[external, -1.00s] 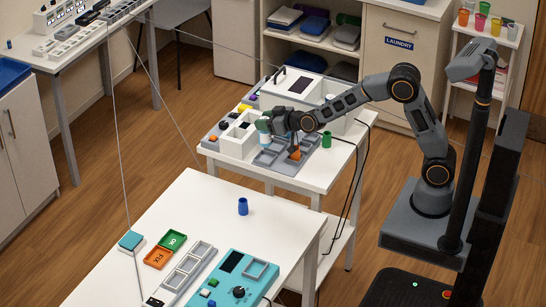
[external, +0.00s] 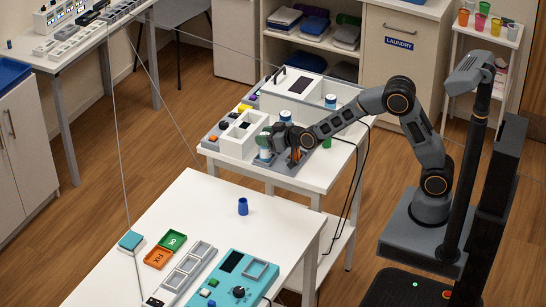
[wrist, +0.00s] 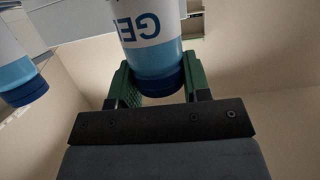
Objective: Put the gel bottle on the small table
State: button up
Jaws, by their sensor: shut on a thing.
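The gel bottle (wrist: 150,45), white with a blue base and letters that read upside down, is between the green fingers of my gripper (wrist: 158,88) in the wrist view. My gripper is shut on it. In the external view my gripper (external: 265,143) holds the bottle (external: 264,154) low over the grey trays on the middle white table (external: 318,179). Whether the bottle touches anything is hidden. A front white table (external: 205,205) stands nearer the camera. I cannot tell which of them is the small table.
A second blue-and-white bottle (wrist: 14,72) is close at left in the wrist view. An orange piece (external: 294,156) is below my wrist. The front table has clear room around a blue cup (external: 243,206).

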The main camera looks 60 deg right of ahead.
jog(key=shift+f+b, duration=0.35)
jog(key=o, duration=1.2)
jog(key=shift+c, duration=0.2)
jog(key=shift+s+r, duration=0.1)
